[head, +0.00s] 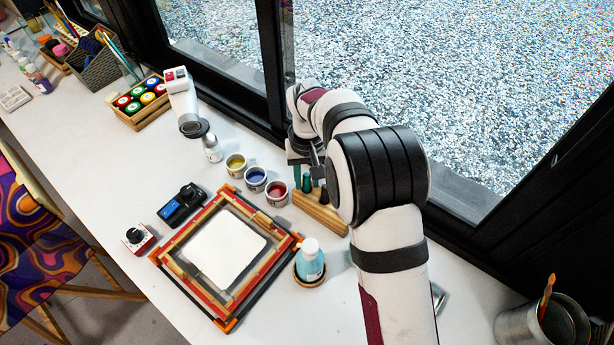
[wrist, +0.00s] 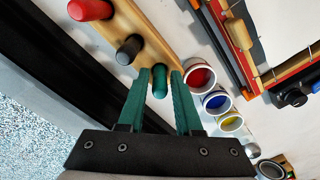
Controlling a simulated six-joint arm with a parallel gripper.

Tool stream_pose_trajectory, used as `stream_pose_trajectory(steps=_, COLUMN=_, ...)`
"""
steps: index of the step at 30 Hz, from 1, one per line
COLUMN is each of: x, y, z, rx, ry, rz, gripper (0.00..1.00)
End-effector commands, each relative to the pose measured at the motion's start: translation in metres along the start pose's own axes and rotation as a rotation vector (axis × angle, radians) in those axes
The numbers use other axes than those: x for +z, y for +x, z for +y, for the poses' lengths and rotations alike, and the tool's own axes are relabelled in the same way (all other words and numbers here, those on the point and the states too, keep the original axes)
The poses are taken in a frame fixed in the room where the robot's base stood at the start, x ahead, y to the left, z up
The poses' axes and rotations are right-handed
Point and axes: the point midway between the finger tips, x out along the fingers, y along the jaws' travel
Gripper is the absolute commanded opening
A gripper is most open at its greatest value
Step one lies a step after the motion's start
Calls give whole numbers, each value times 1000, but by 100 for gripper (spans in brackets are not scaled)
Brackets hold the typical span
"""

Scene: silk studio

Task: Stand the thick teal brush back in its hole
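The thick teal brush (wrist: 159,80) shows its rounded end between my gripper's two green fingers in the wrist view. It also shows in the head view (head: 307,183), upright at the left end of the wooden block (head: 318,212). The block also shows in the wrist view (wrist: 142,30). My gripper (wrist: 160,76) is open around the brush, with a narrow gap on each side. The brush appears to stand in the block's end hole, but its lower end and the hole are hidden.
A black handle (wrist: 129,48) and a red handle (wrist: 90,9) stand in the same block. Red (head: 277,192), blue (head: 255,179) and yellow (head: 236,165) paint pots stand close by. A blue bottle (head: 309,264) and a printing frame (head: 190,243) lie nearer; the window frame is behind.

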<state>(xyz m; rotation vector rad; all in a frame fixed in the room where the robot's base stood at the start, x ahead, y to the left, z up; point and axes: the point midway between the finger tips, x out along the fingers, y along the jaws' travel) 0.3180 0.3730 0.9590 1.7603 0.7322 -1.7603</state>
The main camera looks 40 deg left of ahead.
Motion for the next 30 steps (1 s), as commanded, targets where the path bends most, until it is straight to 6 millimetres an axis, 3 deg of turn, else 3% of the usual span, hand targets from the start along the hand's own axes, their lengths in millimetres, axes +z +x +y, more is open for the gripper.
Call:
stream_pose_trajectory(steps=1, x=0, y=0, z=0, rx=0, ry=0, rz=0, gripper=44)
stream_pose_trajectory(steps=3, x=0, y=0, z=0, rx=0, ry=0, rz=0, gripper=56)
stream_pose_trajectory(steps=14, x=0, y=-8, z=0, rx=0, ry=0, rz=1, gripper=56)
stream_pose_trajectory(steps=17, x=-1, y=-29, z=0, rx=-1, ry=1, rz=5, gripper=56)
stream_pose_trajectory(steps=24, x=-1, y=-103, z=0, rx=0, ry=1, rz=6, gripper=56)
stream_pose_trajectory(steps=30, x=-1, y=-147, z=0, rx=0, ry=0, rz=3, gripper=56)
